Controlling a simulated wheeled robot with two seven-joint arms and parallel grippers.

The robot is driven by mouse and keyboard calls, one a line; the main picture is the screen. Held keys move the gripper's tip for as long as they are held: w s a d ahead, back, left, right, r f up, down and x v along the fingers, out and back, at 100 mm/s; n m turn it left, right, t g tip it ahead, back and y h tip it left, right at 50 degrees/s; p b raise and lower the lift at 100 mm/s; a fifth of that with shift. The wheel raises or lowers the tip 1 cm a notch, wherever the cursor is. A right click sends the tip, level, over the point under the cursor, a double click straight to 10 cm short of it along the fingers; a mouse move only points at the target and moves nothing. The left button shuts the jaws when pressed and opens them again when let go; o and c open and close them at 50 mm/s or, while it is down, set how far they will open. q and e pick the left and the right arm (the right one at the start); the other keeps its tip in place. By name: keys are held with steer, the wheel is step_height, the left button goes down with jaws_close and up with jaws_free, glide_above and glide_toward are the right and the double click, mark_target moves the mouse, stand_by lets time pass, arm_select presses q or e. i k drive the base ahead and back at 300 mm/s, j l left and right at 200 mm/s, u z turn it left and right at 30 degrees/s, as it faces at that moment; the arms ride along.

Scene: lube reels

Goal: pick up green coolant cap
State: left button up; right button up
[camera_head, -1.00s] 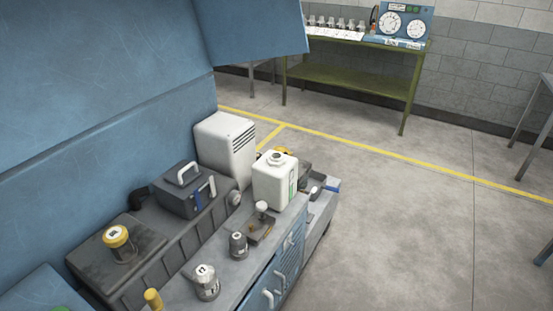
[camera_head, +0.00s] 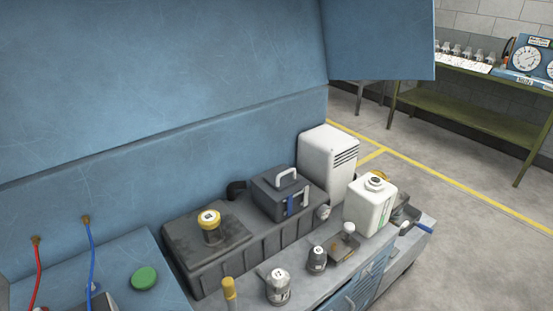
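A round green cap (camera_head: 144,279) lies on the blue surface at the lower left of the head view. It looks like the green coolant cap, and nothing covers it. Neither of my grippers shows in this view.
To the right is a grey bench (camera_head: 300,273) with a yellow-capped filler (camera_head: 210,226), a dark box with a handle (camera_head: 283,194), a white ribbed unit (camera_head: 328,162) and a white jug (camera_head: 370,206). Red (camera_head: 38,275) and blue (camera_head: 90,255) hoses rise at the left. Open floor lies at the right.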

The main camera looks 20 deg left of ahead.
mark_target(144, 278)
steer(key=u, duration=1.75)
steer(key=k+l+z, duration=0.1)
steer(key=k+z, duration=0.3)
steer(key=k+l+z, duration=0.2)
steer(key=z, duration=0.2)
